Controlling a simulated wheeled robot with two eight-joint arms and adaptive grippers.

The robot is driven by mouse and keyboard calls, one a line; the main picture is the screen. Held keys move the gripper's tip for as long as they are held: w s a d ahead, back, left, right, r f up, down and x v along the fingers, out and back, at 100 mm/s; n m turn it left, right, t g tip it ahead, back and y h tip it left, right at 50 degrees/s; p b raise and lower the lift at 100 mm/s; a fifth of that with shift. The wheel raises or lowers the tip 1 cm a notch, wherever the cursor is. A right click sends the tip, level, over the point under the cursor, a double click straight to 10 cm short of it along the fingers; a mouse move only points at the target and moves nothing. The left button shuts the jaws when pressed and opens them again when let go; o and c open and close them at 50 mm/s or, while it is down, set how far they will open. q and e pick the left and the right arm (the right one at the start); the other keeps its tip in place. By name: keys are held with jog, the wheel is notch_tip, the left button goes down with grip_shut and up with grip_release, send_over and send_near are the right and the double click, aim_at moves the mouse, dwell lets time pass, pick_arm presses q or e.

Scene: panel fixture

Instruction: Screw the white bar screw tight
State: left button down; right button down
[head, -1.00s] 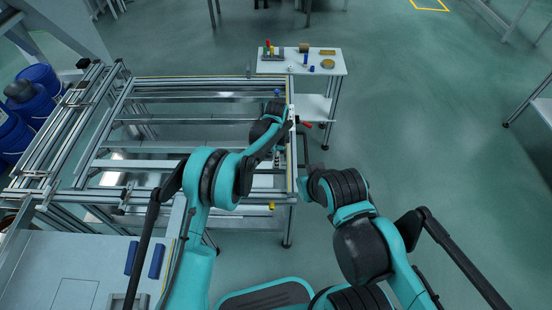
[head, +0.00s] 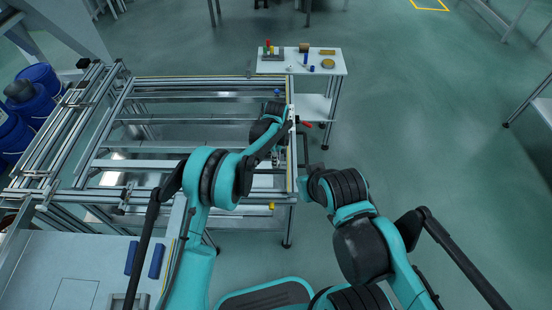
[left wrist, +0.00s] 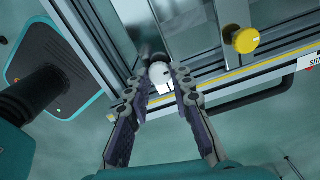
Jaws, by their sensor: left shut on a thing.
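The white bar screw (left wrist: 160,76) shows in the left wrist view as a small white rounded piece at the edge of the metal frame. My left gripper (left wrist: 162,80) has its two fingertips closed around it, one on each side. In the head view my left gripper (head: 277,157) is small and dark, reaching down at the right side of the panel fixture (head: 200,97). The screw cannot be made out there. My right arm stands to the right of the fixture, and its gripper is not in view.
A yellow knob (left wrist: 245,40) sits on the frame to the right of the screw. A black bar handle (left wrist: 262,98) runs along the frame's outer side. A small white table (head: 325,69) with several small items stands behind the fixture. The floor to the right is clear.

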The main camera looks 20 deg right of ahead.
pick_arm(q)
jog(key=c, duration=1.3)
grip_release()
notch_tip(320, 180, up, 12)
